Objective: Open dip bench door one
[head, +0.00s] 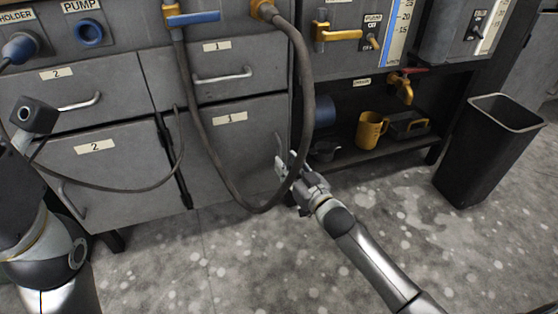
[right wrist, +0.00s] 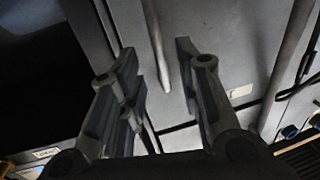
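Dip bench door one (head: 240,150) is the grey lower door with a "1" label, under the drawer with the same label. It looks shut. Its upright bar handle (head: 278,145) is near its right edge, partly hidden by my right gripper (head: 287,163). In the right wrist view, my right gripper (right wrist: 160,82) is open, with the pale handle bar (right wrist: 158,45) showing between its spread fingers. I cannot tell whether they touch it. My left gripper (head: 33,115) is at the left edge, partly cut off; its opening is unclear.
A thick hose (head: 307,100) loops down in front of door one and passes close by my right gripper. Door two (head: 110,165) is to the left. An open shelf (head: 375,152) with a yellow jug (head: 370,130) and a black bin (head: 490,150) are to the right.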

